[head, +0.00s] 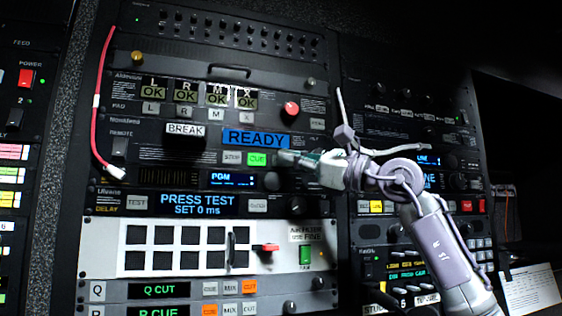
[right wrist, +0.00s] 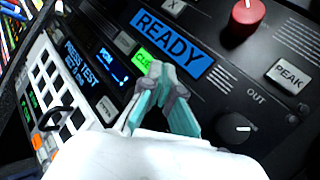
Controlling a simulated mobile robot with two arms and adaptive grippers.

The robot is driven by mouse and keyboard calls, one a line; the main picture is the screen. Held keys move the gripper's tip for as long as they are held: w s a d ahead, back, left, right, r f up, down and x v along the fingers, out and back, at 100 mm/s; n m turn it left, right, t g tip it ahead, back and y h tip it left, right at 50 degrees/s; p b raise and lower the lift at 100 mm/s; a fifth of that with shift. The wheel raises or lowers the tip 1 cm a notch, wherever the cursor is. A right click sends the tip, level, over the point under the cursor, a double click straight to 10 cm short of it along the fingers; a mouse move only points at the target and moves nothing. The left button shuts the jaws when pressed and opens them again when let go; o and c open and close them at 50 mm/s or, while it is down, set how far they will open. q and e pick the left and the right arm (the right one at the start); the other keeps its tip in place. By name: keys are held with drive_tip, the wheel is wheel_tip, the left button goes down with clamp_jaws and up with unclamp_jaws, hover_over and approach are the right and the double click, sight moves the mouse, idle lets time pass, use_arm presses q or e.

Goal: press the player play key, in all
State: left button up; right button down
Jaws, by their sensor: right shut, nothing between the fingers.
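The player panel shows a blue READY display (head: 256,139), also in the right wrist view (right wrist: 172,44). Below it are a pale key, apparently STOP (head: 232,157), and a green-lit CUE key (head: 257,158). I cannot tell whether the tips touch the panel. My left gripper is out of view.
Above are a red knob (head: 291,109) and a BREAK label (head: 185,129). Below are a PGM display (head: 232,180), a PRESS TEST display (head: 200,204) and a white button panel (head: 128,262). A red cable (head: 97,100) hangs at the left. Open space lies before the rack.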

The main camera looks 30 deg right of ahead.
idle(0.5)
drive_tip(key=shift+w+d+p, duration=0.1)
drive_tip(key=shift+w+p, duration=0.25)
drive_tip(key=shift+w, duration=0.05)
drive_tip(key=shift+w+d+r+p, duration=0.1)
drive_tip(key=shift+w+p, duration=0.25)
idle(0.5)
drive_tip(key=shift+s, duration=0.1)
idle(0.3)
drive_tip(key=shift+s+b, duration=0.3)
drive_tip(key=shift+s, duration=0.05)
drive_tip(key=shift+s+a, duration=0.2)
drive_tip(key=shift+s, duration=0.05)
